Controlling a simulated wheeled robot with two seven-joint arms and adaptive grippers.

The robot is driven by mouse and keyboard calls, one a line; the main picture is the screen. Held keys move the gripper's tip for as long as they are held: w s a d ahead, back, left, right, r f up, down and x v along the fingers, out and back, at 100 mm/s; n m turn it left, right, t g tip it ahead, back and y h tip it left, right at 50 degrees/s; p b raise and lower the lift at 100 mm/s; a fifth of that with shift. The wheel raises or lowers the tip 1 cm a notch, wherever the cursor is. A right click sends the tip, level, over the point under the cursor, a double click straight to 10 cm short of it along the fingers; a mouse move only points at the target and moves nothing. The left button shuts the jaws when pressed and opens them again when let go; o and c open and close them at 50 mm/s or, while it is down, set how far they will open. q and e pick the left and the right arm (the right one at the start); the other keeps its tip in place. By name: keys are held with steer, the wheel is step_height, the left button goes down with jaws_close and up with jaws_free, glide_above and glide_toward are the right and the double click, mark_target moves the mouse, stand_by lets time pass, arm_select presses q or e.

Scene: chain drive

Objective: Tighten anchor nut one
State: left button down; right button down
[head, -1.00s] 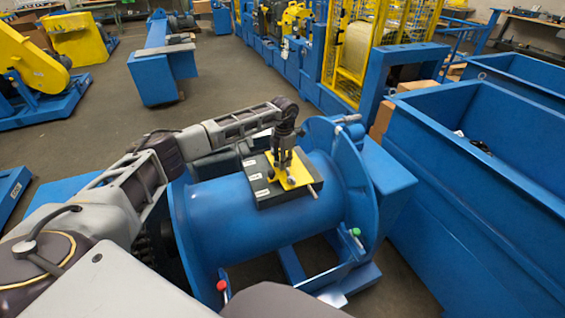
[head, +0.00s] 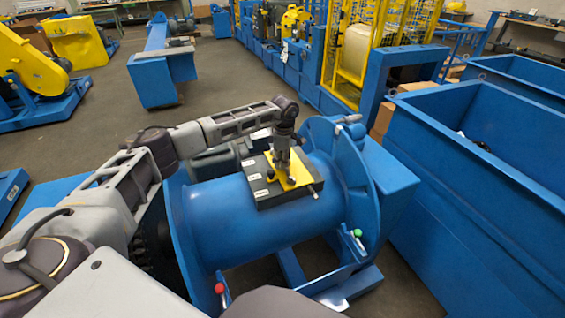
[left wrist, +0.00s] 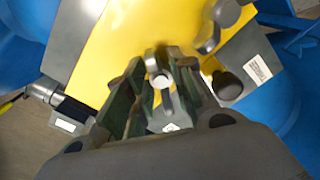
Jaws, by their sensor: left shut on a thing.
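My left gripper (head: 284,170) points down onto the yellow plate (head: 298,172), which lies on a dark block (head: 262,192) on top of the blue drum. In the left wrist view its fingers (left wrist: 160,90) are closed around a small grey metal piece, taken to be the anchor nut (left wrist: 161,82). The fingers hide most of it, and no number shows on it. Other dark and grey round fittings (left wrist: 228,86) stand on the plate beside the fingers. My right gripper is not in view.
The blue drum (head: 240,225) has a large flange (head: 350,185) just right of the block. A metal rod tool (left wrist: 42,92) with a dark section lies at the block's edge in the left wrist view. A blue bin (head: 480,190) stands further right.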

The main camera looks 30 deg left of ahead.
arm_select(q)
steer(key=shift+w+r+m, duration=0.1)
steer(key=shift+m, duration=1.1)
steer(key=shift+m+b, duration=0.4)
steer(key=shift+m, duration=1.1)
steer(key=shift+m+b, duration=0.35)
steer(key=shift+m, duration=1.85)
steer(key=shift+s+a+m+b, duration=0.1)
steer(key=shift+m+b, duration=0.1)
steer(key=shift+m, duration=0.4)
steer(key=shift+s+m+b, duration=0.1)
steer(key=shift+m+b, duration=0.05)
steer(key=shift+m, duration=0.45)
steer(key=m, duration=0.2)
steer(key=shift+m, duration=0.4)
steer(key=m+b, duration=0.1)
steer(key=m, duration=0.3)
steer(key=shift+a, duration=0.1)
steer(key=shift+m, duration=0.9)
steer(key=shift+a+m+b, duration=0.1)
steer(key=shift+m+b, duration=0.3)
steer(key=shift+m, duration=1.4)
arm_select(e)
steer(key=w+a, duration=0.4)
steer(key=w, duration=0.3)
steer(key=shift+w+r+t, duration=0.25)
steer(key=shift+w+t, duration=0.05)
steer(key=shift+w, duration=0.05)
